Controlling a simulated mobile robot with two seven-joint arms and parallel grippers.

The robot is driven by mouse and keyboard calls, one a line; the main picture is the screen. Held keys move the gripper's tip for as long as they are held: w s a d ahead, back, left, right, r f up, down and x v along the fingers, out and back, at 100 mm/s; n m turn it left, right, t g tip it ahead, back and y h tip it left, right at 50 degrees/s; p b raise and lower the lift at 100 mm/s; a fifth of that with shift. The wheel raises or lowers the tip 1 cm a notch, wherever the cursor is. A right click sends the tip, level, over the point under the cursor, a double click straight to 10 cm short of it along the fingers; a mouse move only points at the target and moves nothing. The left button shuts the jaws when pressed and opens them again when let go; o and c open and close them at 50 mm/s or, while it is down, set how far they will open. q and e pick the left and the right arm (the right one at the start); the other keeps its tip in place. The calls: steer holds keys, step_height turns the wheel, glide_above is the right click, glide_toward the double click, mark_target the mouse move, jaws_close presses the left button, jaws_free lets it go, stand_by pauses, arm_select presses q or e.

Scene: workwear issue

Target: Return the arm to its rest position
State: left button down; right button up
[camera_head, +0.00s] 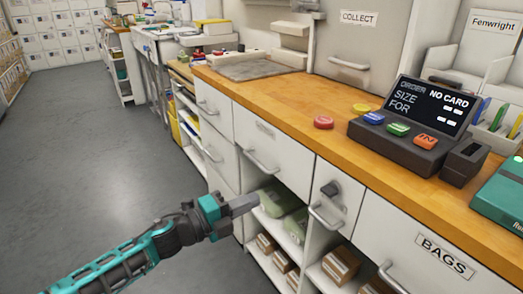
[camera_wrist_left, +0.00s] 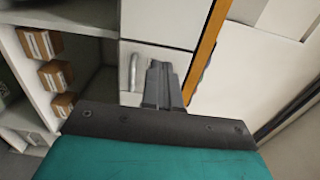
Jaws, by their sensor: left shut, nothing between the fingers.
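My left arm comes in from the lower left of the head view. Its gripper (camera_head: 243,203) is shut and empty. It hangs in the aisle in front of the white cabinet, below the counter top, near the open shelf. In the left wrist view the closed fingers (camera_wrist_left: 162,85) point toward the cabinet front, close to a drawer handle (camera_wrist_left: 133,72) in the picture. I cannot tell whether they touch it. My right gripper does not show in either view.
A wooden counter (camera_head: 272,92) runs along the right, with a dark terminal (camera_head: 410,135) and a red button (camera_head: 323,122) on it. Drawer handles (camera_head: 262,163) stick out of the cabinet. Cardboard boxes (camera_head: 341,264) sit on low shelves. The grey floor (camera_head: 90,150) at left is clear.

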arm_select(q)
steer(key=s+a+f+n+y, duration=0.45)
steer(key=s+n, duration=0.25)
steer(key=n, duration=0.2)
steer(key=s+a+f+n+t+y, duration=0.1)
steer(key=s+a+f+n+y, duration=0.2)
steer(key=s+f+n, duration=0.35)
steer(key=s+a+f+n+y, duration=0.3)
steer(key=s+n+y, duration=0.1)
steer(key=s+n, duration=0.6)
steer(key=a+r+n+y+p, duration=0.1)
steer(key=a+r+p, duration=0.2)
steer(key=r+p, duration=0.6)
steer(key=shift+s+a+p, duration=0.25)
steer(key=shift+a+p, duration=0.05)
steer(key=shift+p, duration=1.9)
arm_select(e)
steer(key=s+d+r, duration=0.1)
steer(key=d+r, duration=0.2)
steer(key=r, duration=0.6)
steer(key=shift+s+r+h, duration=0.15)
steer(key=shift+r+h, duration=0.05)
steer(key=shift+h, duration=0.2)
arm_select(q)
steer(key=shift+r+y, duration=0.1)
steer(key=shift+y, duration=0.15)
